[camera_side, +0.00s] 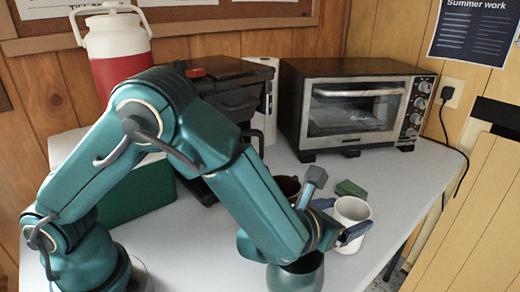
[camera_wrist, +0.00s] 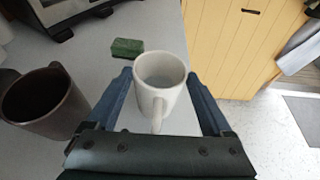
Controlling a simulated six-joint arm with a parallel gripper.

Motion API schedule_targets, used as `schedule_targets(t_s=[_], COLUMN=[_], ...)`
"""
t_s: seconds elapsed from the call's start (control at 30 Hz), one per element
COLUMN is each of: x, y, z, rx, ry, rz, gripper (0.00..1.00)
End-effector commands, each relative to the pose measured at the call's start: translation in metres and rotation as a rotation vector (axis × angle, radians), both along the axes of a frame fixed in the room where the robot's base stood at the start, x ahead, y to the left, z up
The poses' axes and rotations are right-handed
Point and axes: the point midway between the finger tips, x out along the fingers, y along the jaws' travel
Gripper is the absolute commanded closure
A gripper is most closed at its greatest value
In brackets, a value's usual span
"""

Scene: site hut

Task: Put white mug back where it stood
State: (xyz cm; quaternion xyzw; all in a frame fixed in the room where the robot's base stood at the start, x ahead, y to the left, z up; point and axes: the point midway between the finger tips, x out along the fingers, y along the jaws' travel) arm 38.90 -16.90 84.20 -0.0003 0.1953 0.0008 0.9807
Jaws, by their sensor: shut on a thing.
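The white mug (camera_side: 352,219) is upright near the right edge of the grey table (camera_side: 400,172). In the wrist view the white mug (camera_wrist: 160,85) sits between the two fingers of my gripper (camera_wrist: 160,95), its handle toward the palm. My gripper (camera_side: 345,222) is shut on the mug in the side view. I cannot tell whether the mug's base touches the table. A dark brown mug (camera_wrist: 45,102) stands to the left of my gripper; in the side view the brown mug (camera_side: 288,186) is partly hidden behind my arm.
A green sponge (camera_wrist: 127,47) lies beyond the white mug; it also shows in the side view (camera_side: 350,188). A toaster oven (camera_side: 355,105) stands at the back, with a dark coffee machine (camera_side: 238,90) left of it. The table edge is close on the right.

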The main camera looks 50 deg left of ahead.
Motion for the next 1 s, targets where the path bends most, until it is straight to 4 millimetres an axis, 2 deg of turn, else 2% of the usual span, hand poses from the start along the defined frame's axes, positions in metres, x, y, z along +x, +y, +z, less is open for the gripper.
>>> schedule_targets(t_s=[0.37,0.4,0.43,0.77,1.0], x=[0.000,0.000,0.000,-0.001,-0.035], y=[0.000,0.000,0.000,-0.001,-0.002], z=[-0.003,-0.004,-0.003,0.001,0.015], rx=[0.001,0.001,0.001,-0.002,-0.002], ry=[-0.003,0.000,0.000,-0.001,-0.001], rz=[-0.001,-0.001,-0.001,-0.001,-0.007], gripper=[1.00,0.07,0.00,0.00,0.00])
